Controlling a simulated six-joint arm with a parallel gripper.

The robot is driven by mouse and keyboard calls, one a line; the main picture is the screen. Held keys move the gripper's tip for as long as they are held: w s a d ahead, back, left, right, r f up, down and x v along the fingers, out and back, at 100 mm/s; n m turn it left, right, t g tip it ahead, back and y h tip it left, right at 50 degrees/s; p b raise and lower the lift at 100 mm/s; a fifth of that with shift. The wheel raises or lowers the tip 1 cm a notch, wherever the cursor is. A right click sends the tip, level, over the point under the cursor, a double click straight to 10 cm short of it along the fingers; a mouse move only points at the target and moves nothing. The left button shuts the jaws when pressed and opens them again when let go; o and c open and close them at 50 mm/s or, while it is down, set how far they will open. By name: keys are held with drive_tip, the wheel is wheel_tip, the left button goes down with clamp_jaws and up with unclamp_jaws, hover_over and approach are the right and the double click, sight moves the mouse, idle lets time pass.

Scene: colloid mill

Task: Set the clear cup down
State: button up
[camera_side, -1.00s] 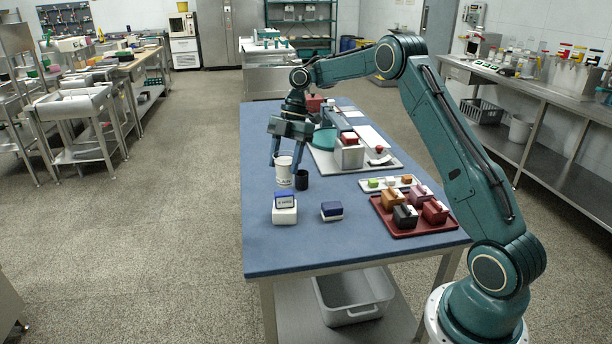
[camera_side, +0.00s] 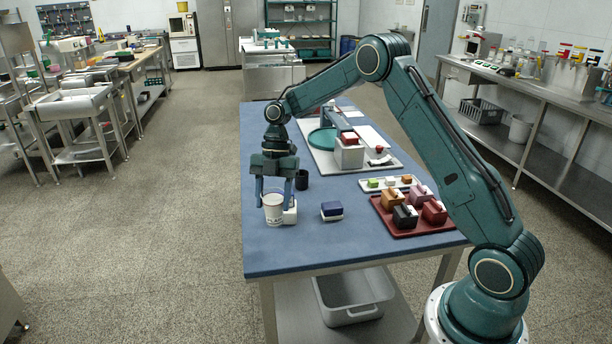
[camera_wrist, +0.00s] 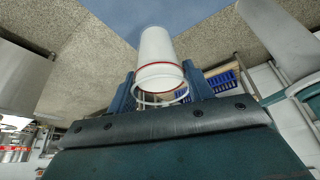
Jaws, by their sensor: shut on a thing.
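The clear cup (camera_side: 273,209) looks pale and whitish with dark lettering in the side view. My gripper (camera_side: 273,196) points down and is shut on it, one finger at each side. The cup is upright, near the left edge of the blue table (camera_side: 370,250). I cannot tell whether its base touches the table. In the wrist view the cup (camera_wrist: 156,55) sits between my fingers (camera_wrist: 160,92) and shows a red ring.
A white block (camera_side: 291,214) is partly hidden behind the cup. A black cup (camera_side: 302,180) stands behind to the right. The table's front is clear.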

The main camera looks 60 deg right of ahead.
sight(275, 224)
drive_tip(key=shift+f, duration=4)
drive_tip(key=shift+f, duration=0.2)
drive_tip(key=o, duration=1)
drive_tip(key=shift+r, duration=0.1)
drive_tip(key=v, duration=1.2)
drive_tip(key=shift+r, duration=0.1)
